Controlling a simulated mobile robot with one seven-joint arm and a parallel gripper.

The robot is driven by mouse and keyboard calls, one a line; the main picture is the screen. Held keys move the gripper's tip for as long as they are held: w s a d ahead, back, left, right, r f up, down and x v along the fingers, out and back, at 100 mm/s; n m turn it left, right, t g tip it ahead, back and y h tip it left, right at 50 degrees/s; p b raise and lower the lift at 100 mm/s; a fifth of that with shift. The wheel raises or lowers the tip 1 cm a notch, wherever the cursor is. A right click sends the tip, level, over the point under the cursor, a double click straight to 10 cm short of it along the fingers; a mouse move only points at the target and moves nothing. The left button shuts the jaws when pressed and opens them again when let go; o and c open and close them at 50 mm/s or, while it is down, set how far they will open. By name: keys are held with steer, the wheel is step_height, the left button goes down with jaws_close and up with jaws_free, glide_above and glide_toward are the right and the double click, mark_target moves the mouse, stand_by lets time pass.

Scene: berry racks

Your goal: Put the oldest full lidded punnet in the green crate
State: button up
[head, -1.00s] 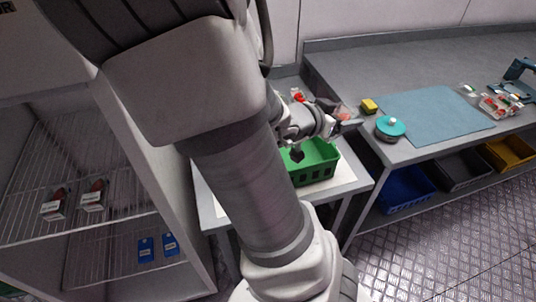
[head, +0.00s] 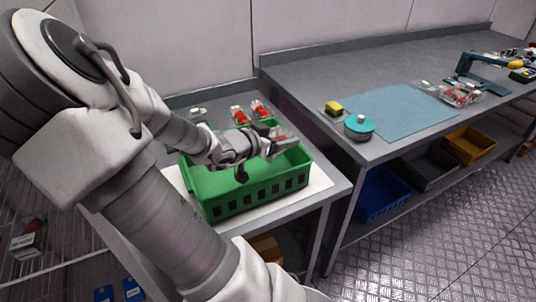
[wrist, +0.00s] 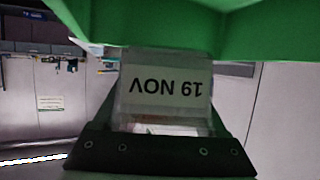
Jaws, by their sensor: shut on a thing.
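My gripper (head: 272,146) is shut on a clear punnet (wrist: 165,62) whose white label reads 19 NOV, upside down in the wrist view. The black fingers stand on either side of it there. In the head view, the gripper and punnet are over the right rear part of the green crate (head: 262,200). I cannot tell from the frames whether the punnet touches the crate. A green crate wall (wrist: 270,30) fills the top of the wrist view. What the punnet contains is hard to make out.
Two punnets with red contents (head: 238,115) (head: 260,109) stand behind the crate. A wire rack at left holds a punnet (head: 28,242). At right, a bench bears a blue mat (head: 385,110), a teal-topped round object (head: 358,124) and a yellow sponge (head: 334,107).

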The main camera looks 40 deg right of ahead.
steer(key=shift+w+d+f+b, duration=0.1)
steer(key=shift+w+f+b, duration=0.55)
steer(key=shift+f, duration=0.45)
steer(key=shift+w+d+f+b, duration=0.1)
steer(key=shift+w+f+b, duration=0.35)
steer(key=shift+w+f, duration=0.55)
steer(key=shift+w+d+f+b, duration=0.1)
steer(key=shift+w+f+b, duration=0.5)
steer(key=shift+f, duration=0.65)
steer(key=shift+f, duration=0.65)
steer(key=o, duration=1.4)
steer(key=shift+r, duration=0.2)
steer(key=p+v, duration=0.2)
steer(key=v, duration=0.1)
steer(key=r+p+v, duration=0.1)
steer(key=v, duration=0.3)
steer(key=shift+w+d+p, duration=0.1)
steer(key=shift+d+p, duration=0.1)
steer(key=shift+p, duration=0.15)
steer(key=shift+a, duration=0.5)
steer(key=shift+r, duration=0.1)
